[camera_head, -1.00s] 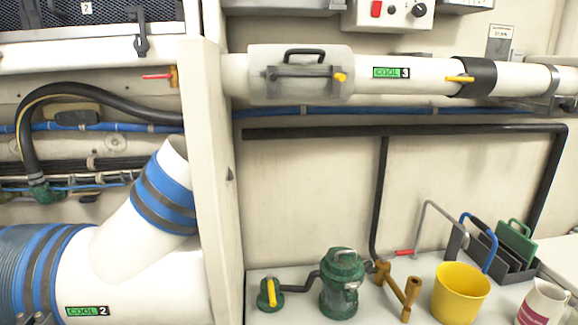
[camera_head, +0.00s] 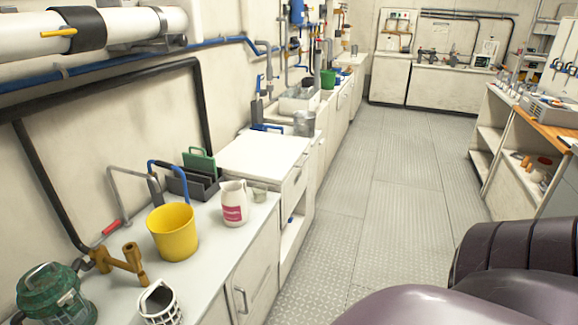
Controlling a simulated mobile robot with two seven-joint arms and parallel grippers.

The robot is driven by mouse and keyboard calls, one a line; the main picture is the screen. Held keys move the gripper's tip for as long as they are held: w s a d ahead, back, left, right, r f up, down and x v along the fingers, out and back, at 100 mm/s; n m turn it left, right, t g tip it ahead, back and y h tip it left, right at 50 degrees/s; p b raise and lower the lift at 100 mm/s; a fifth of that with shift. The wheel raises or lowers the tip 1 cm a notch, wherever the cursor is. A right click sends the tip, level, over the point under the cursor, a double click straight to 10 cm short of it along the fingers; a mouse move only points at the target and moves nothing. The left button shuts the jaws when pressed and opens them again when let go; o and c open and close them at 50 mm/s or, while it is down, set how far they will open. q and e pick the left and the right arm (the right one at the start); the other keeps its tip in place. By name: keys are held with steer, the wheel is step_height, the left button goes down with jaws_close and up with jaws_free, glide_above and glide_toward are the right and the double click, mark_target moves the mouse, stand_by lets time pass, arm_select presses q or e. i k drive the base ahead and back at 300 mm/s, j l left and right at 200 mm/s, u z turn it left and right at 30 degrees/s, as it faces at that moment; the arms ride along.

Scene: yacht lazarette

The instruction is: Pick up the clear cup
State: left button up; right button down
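A small, see-through cup (camera_head: 259,192) stands on the counter just right of the white jug with a red label (camera_head: 234,203). It looks like the clear cup, but it is small and pale in this view. It stands near the front edge of the counter, upright as far as I can tell. Neither of my grippers is in view.
A yellow bucket (camera_head: 173,231), a dark rack (camera_head: 195,182), brown pipe fittings (camera_head: 122,262), a green pump (camera_head: 56,292) and a white basket (camera_head: 159,303) share the counter (camera_head: 209,246). Open metal floor (camera_head: 390,205) runs along its right side.

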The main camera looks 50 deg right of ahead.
mark_target(259, 190)
steer(key=z, duration=1.4)
steer(key=i+l+u, duration=0.1)
steer(key=u, duration=0.85)
steer(key=l+u, duration=0.7)
steer(key=l, duration=0.15)
steer(key=k+l+u, duration=0.1)
steer(key=l, duration=0.55)
steer(key=k+l, duration=0.1)
steer(key=l, duration=0.55)
steer(key=i+u, duration=0.05)
